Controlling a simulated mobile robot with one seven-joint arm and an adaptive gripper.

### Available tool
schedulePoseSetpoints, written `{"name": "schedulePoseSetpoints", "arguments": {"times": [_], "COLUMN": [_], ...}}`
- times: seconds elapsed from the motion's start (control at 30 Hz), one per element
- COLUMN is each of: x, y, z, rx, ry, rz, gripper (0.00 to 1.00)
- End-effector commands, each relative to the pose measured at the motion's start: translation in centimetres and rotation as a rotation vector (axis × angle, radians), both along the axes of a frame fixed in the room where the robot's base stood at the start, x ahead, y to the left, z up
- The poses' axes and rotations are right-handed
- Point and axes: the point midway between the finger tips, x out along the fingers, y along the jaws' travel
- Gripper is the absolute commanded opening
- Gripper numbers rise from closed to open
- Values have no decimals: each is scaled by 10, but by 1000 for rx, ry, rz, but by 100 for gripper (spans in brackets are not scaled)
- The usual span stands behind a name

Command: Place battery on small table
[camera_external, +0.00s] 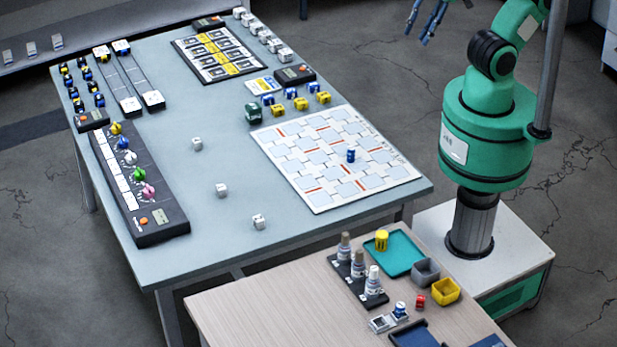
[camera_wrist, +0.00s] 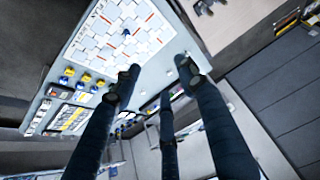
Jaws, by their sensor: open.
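No object is clearly marked as the battery. A small blue upright cylinder (camera_external: 350,156) on the white patterned board (camera_external: 310,203) may be it; it also shows as a blue spot in the wrist view (camera_wrist: 127,32). The small table (camera_external: 240,310) has a light wood top and stands at the front, beside the large grey table (camera_external: 190,255). A yellow cylinder (camera_external: 381,240) stands on its teal tray (camera_external: 404,256). My gripper (camera_external: 428,18) is high at the top edge, partly cut off, right of the large table. Its dark fingers (camera_wrist: 158,82) are spread open and empty, well apart from the board.
The small table also holds dark-capped bottles (camera_external: 358,264), a grey bin (camera_external: 425,271), a yellow bin (camera_external: 445,291) and a red piece (camera_external: 420,301). Its left part is bare. White dice (camera_external: 222,190) and a knob panel (camera_external: 135,185) are on the large table.

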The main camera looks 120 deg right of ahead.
Motion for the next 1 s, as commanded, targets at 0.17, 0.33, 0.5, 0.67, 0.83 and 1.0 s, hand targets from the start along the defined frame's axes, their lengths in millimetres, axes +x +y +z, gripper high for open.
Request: {"name": "schedulePoseSetpoints", "arguments": {"times": [0.17, 0.33, 0.5, 0.67, 0.83, 1.0], "x": [0, 6, 25, 55, 90, 119], "y": [0, -2, -8, -19, -36, -55], "z": [0, -2, -12, -32, -65, -108], "rx": [0, -1, -3, -6, -6, -3], "ry": [0, 11, 47, 105, 176, 247], "rz": [0, -4, -15, -35, -58, -81], "gripper": [42, 42, 42, 42, 42, 42]}}
